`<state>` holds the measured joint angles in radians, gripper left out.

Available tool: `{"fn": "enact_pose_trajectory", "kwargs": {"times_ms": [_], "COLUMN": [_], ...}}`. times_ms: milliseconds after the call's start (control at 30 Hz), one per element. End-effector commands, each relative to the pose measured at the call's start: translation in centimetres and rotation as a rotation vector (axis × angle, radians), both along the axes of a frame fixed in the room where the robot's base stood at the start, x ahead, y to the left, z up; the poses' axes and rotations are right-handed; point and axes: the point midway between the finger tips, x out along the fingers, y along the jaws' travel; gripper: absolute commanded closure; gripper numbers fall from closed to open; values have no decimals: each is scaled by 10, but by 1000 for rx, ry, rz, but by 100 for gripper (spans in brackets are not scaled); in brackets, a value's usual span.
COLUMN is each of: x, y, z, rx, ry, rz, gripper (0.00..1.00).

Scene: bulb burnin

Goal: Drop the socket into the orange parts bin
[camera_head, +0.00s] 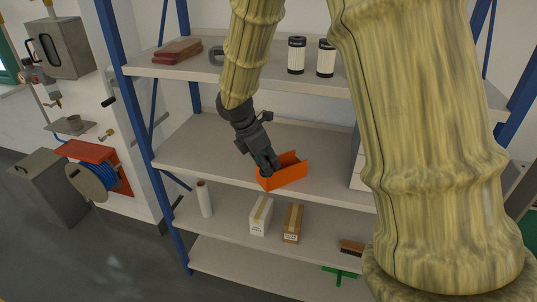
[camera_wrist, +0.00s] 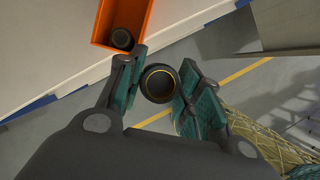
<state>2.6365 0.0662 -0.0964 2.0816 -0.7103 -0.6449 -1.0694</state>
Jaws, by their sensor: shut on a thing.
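The orange parts bin (camera_head: 286,180) sits on the middle shelf; in the wrist view its end (camera_wrist: 144,20) shows at the top left. A dark round piece (camera_wrist: 122,39) lies in that end of the bin. My gripper (camera_head: 270,169) is at the bin's left part in the head view. In the wrist view, my gripper (camera_wrist: 160,88) is shut on the socket (camera_wrist: 159,83), a dark round piece with a thin yellow ring. There the socket appears beside the bin's end, with floor behind it. The socket is hidden in the head view; its height over the bin is unclear.
The middle shelf (camera_head: 200,145) is bare left of the bin. A white box (camera_head: 358,170) stands to its right, partly behind my arm. Dark-and-white canisters (camera_head: 296,55) stand on the shelf above. Boxes (camera_head: 292,223) stand on the shelf below. A blue upright (camera_head: 140,140) borders the rack's left side.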

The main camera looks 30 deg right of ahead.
Motion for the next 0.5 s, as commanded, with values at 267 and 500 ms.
{"fn": "enact_pose_trajectory", "kwargs": {"times_ms": [267, 500], "x": [45, 64], "y": [-31, -43], "z": [-3, -7], "rx": [0, -1], "ry": [1, 0], "rz": [-3, -1], "gripper": [87, 87]}}
